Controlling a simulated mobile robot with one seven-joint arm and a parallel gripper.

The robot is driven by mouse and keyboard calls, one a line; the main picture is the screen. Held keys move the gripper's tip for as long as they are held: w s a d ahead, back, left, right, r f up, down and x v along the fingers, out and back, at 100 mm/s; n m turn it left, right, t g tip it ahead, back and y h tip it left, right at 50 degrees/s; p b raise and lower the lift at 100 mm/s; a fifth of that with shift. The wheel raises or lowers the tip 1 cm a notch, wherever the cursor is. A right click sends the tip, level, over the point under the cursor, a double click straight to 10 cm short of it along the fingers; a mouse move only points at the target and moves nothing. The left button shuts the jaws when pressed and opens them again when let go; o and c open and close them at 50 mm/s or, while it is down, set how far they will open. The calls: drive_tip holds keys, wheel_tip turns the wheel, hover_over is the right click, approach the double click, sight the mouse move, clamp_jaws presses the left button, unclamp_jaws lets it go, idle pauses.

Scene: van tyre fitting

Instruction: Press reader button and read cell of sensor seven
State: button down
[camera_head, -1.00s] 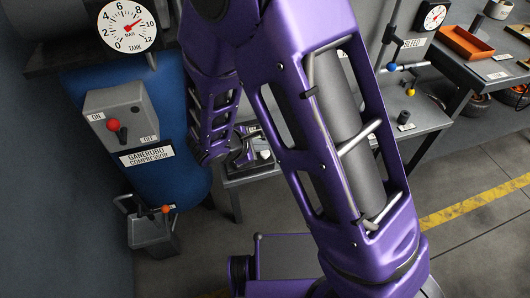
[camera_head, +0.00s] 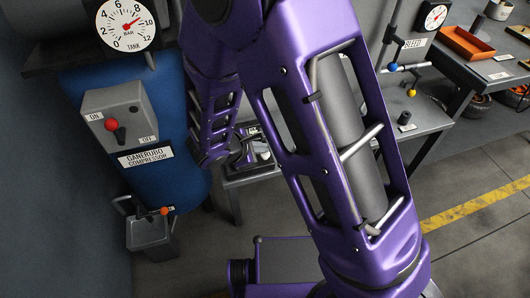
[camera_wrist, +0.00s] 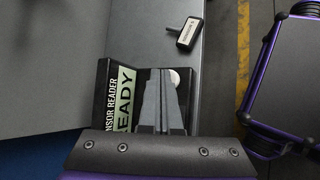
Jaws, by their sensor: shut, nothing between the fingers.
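The sensor reader (camera_wrist: 104,75) is a black box on the grey bench in the wrist view, with a pale green display (camera_wrist: 124,98) reading "READY". A round white button (camera_wrist: 175,77) on it shows just beside my gripper's fingertips (camera_wrist: 161,72). My gripper is shut and empty, its fingers over the reader and hiding part of its face. Whether the fingertips touch the reader cannot be told. A small dark sensor (camera_wrist: 189,32) with a white label lies on the bench beyond the reader; its label is too small to read. In the head view my arm hides most of this spot.
The bench edge runs just right of the reader, with floor and a yellow line (camera_wrist: 243,50) beyond. In the head view a blue compressor tank (camera_head: 175,100) with a control box (camera_head: 120,112) stands left, and another bench with an orange tray (camera_head: 470,43) stands right.

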sight(262, 155)
drive_tip(key=shift+f+b, duration=0.6)
idle(0.5)
drive_tip(key=shift+r, duration=0.1)
drive_tip(key=shift+r+p, duration=0.75)
drive_tip(key=shift+r, duration=0.35)
drive_tip(key=shift+r+p, duration=1.7)
drive_tip(key=shift+r, duration=0.85)
